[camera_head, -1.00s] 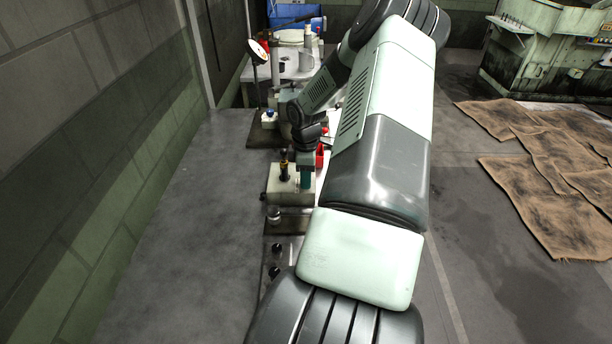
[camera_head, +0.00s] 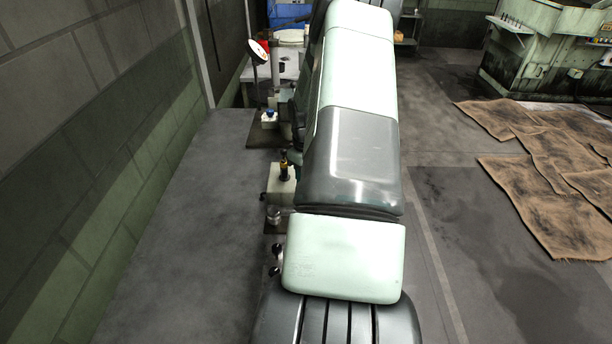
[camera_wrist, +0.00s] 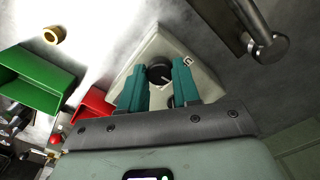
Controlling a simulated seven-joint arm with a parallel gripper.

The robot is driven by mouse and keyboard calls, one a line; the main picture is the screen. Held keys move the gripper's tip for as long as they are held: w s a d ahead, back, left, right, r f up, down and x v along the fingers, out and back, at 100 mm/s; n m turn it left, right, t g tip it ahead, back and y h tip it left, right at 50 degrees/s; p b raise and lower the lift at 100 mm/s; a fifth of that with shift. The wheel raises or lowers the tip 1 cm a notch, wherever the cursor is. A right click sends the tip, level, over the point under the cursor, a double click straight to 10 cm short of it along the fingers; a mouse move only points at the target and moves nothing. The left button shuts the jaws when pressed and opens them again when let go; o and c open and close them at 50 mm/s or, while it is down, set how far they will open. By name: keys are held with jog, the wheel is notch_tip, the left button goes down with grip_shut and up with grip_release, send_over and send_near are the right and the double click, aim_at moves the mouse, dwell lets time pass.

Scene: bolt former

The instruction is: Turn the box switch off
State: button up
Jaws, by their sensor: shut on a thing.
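The pale switch box (camera_wrist: 184,45) lies under my gripper in the wrist view, with a dark round knob (camera_wrist: 158,72) on its face. My gripper (camera_wrist: 159,80) has its two teal fingers on either side of this knob and is shut on it. The fingers hide part of the knob, so its exact setting is hard to read. In the head view a pale box (camera_head: 279,186) with a dark, yellow-banded post stands left of my arm. My arm hides the gripper there.
In the wrist view a green bin (camera_wrist: 36,80), a red bin (camera_wrist: 93,104) and a brass ring (camera_wrist: 53,35) lie to the left. A metal lever (camera_wrist: 268,46) is at the upper right. Another small box with a blue knob (camera_head: 269,114) stands farther back.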

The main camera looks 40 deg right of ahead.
jog(key=shift+m, duration=0.5)
jog(key=o, duration=1.1)
jog(key=shift+c, duration=0.2)
notch_tip(320, 180, up, 11)
jog(key=shift+f, duration=0.1)
